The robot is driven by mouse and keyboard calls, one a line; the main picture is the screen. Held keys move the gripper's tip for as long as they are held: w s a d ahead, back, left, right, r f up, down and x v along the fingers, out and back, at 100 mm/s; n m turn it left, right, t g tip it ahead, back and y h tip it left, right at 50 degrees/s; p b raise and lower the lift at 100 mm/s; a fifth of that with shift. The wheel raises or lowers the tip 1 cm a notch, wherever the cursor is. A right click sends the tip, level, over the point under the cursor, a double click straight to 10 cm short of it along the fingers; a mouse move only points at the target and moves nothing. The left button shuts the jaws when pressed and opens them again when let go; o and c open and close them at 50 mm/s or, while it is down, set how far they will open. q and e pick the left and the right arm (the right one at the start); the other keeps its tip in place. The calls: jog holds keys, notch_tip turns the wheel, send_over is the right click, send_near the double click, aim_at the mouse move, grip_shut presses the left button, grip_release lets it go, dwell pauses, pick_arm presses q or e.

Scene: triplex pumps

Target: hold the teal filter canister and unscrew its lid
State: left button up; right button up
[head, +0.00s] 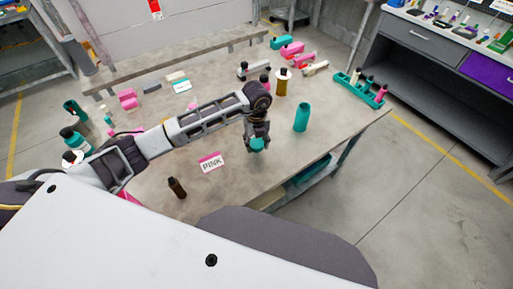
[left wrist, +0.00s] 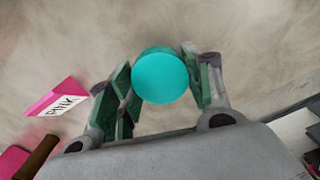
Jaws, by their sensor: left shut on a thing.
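A teal canister (head: 302,117) stands upright on the table, to the right of my left gripper, with no gripper touching it. My left gripper (head: 257,141) is shut on a small round teal piece (head: 257,145) that looks like the lid. In the left wrist view the piece shows as a flat teal disc (left wrist: 160,76) between the fingers of my left gripper (left wrist: 160,84). It is apart from the canister. Whether it touches the tabletop is hard to tell. My right gripper is not in view.
A pink sign reading PINK (head: 211,162) and a small brown bottle (head: 177,187) stand left of the gripper. A teal rack (head: 361,90) is at the table's far right. The tabletop around the gripper is clear.

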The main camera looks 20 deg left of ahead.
aim_at(256, 148)
pick_arm(q)
jog(key=shift+f, duration=1.85)
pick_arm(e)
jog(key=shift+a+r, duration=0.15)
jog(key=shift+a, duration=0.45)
pick_arm(q)
jog(key=shift+f, duration=0.15)
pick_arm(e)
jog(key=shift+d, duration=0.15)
pick_arm(q)
jog(key=o, duration=0.8)
jog(key=shift+o, duration=1.7)
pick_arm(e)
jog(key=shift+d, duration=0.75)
